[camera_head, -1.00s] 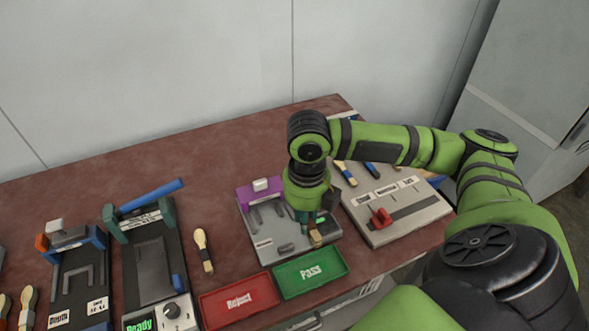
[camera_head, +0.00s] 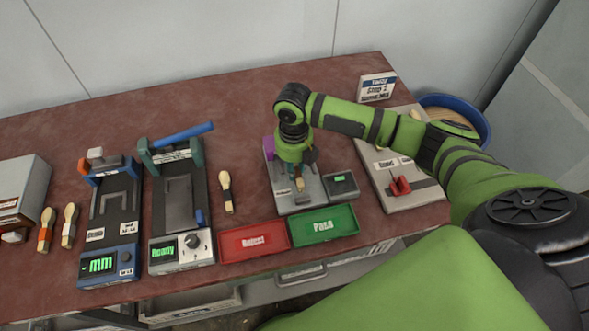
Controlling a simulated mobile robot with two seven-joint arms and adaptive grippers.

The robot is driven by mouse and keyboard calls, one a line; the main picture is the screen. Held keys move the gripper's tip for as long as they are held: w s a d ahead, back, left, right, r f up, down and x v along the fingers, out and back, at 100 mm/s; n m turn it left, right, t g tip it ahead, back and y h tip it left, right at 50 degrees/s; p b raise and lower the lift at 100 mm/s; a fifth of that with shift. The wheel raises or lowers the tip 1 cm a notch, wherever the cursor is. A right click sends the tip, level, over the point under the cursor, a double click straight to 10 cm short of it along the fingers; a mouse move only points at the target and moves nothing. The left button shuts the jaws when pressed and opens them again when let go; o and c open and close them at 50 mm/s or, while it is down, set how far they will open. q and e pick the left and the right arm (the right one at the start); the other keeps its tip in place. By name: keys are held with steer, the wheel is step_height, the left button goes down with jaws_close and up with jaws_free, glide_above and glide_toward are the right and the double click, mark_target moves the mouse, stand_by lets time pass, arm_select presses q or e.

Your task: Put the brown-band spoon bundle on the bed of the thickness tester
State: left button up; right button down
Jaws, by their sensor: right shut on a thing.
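My right gripper (camera_head: 298,180) points down over the grey bed of the purple-backed device (camera_head: 285,198). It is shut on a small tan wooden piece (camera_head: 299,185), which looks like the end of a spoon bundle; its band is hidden. I cannot tell whether the piece touches the bed. Another spoon bundle (camera_head: 227,192) with a dark band lies on the table left of this device. A blue device with a green "mm" display (camera_head: 101,264) stands further left; no device's name is clearly readable. My left gripper is not in view.
A red Reject tray (camera_head: 254,241) and a green Pass tray (camera_head: 323,225) lie along the front edge. A "Ready" device with a blue lever (camera_head: 182,252) stands left. Two bundles (camera_head: 58,227) lie far left. A grey board with a red clamp (camera_head: 412,192) is at right.

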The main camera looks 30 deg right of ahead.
step_height(320, 180, down, 2)
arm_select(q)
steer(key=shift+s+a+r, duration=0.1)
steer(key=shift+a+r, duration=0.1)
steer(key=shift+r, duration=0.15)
arm_select(e)
steer(key=shift+f, duration=0.15)
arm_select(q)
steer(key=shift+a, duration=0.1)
arm_select(e)
steer(key=shift+f, duration=0.1)
steer(key=shift+f, duration=0.1)
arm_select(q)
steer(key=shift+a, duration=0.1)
arm_select(e)
steer(key=c, duration=1.1)
jaws_free()
steer(key=shift+r, duration=0.4)
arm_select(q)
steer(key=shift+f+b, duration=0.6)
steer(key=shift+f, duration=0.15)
arm_select(e)
step_height(320, 180, up, 12)
steer(key=shift+f, duration=0.15)
